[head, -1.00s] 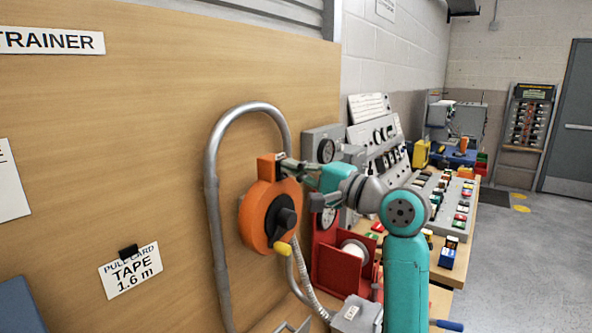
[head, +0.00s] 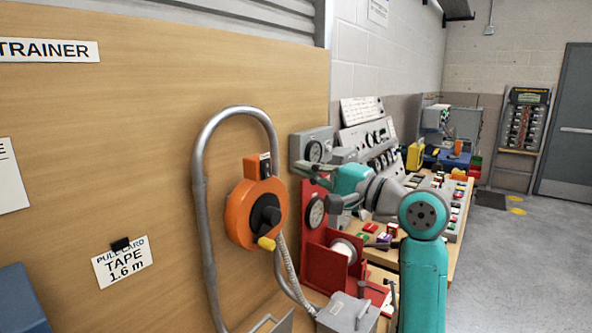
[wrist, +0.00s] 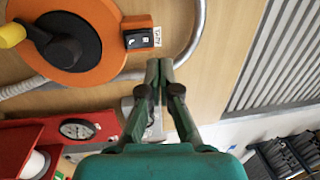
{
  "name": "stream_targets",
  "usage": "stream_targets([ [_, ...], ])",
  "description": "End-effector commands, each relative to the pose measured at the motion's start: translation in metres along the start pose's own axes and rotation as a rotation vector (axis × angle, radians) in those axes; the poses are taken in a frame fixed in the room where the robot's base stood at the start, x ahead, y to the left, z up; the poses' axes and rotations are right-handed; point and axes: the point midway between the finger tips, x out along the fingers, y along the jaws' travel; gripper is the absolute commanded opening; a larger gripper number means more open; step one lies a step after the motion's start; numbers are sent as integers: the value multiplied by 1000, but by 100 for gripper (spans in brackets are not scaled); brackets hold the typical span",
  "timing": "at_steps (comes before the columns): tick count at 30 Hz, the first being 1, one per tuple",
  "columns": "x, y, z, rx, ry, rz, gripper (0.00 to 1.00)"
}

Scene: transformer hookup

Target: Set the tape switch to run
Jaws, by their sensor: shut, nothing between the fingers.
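The tape reel (head: 252,212) is a round orange housing with a black hub and a yellow crank knob, on the wooden panel. Its tape switch (head: 264,166) is a small black rocker on the orange block at the top. In the wrist view the switch (wrist: 138,39) shows pale marks beside a small white label (wrist: 157,37); I cannot tell which position it is in. My gripper (wrist: 158,70) is shut and empty, its fingertips together just beside the switch block and apart from it. In the head view my gripper (head: 300,170) is to the right of the switch.
A bent grey conduit (head: 199,200) loops around the reel. A "TAPE 1.6 m" card (head: 122,262) hangs at lower left.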

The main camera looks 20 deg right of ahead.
Motion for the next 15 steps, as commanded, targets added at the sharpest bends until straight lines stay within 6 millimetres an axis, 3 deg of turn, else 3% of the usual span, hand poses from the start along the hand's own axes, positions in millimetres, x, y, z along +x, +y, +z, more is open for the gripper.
stream_targets([
  [9,-48,-12,-1,-3,3,-2,0],
  [15,-61,-15,0,0,1,0,0],
])
